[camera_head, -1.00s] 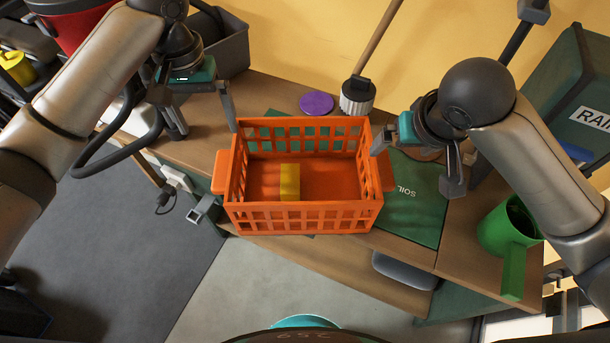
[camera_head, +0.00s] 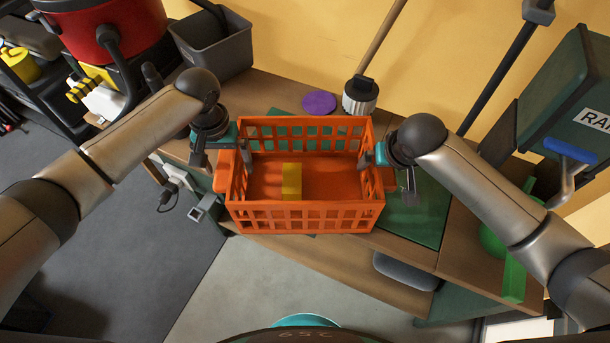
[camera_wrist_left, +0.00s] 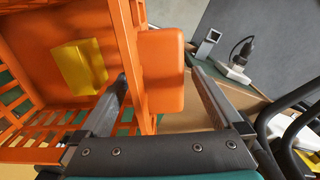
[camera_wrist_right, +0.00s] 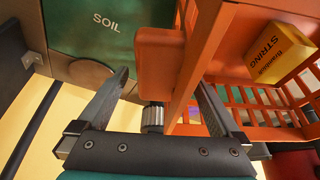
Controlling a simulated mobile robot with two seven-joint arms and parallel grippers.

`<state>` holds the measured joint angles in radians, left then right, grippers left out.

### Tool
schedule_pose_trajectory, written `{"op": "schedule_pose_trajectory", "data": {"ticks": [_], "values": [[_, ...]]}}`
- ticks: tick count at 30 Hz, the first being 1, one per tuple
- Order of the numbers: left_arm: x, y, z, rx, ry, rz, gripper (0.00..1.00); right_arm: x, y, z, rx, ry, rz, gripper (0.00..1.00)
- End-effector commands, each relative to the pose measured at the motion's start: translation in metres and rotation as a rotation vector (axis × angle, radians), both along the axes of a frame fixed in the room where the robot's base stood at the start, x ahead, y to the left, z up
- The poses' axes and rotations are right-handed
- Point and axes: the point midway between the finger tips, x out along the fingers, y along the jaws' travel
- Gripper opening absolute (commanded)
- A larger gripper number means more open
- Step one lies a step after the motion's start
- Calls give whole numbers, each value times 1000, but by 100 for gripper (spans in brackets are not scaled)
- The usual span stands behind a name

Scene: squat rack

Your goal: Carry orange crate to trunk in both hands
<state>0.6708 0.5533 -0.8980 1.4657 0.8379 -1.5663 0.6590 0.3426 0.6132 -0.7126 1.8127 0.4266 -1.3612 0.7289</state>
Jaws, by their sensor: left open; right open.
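The orange crate (camera_head: 305,217) stands upright on the wooden bench and holds a yellow block (camera_head: 291,181), which reads "STRING" in the right wrist view (camera_wrist_right: 278,54). My left gripper (camera_head: 222,165) is open at the crate's left end. In the left wrist view its fingers (camera_wrist_left: 160,85) lie either side of the orange end handle (camera_wrist_left: 160,72). My right gripper (camera_head: 385,170) is open at the right end. In the right wrist view its fingers (camera_wrist_right: 163,88) lie either side of the other handle (camera_wrist_right: 160,62). Whether the fingers touch the handles cannot be told. No trunk is identifiable.
A green watering can (camera_head: 513,280) is at the bench's right. A grey bin (camera_head: 215,48) and red vacuum (camera_head: 105,30) stand back left. A broom handle (camera_head: 382,35) leans behind.

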Motion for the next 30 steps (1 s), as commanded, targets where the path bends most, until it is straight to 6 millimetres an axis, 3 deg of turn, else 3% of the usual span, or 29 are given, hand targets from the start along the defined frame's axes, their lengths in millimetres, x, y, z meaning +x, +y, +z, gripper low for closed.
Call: {"op": "schedule_pose_trajectory", "data": {"ticks": [13, 30], "values": [[0, 0, -7, 0, 0, 0, 100, 3, 0, -6, 0, -1, 1, 100], [0, 0, -7, 0, -1, 1, 37, 3, 0, -6, -1, 0, 0, 37]]}}
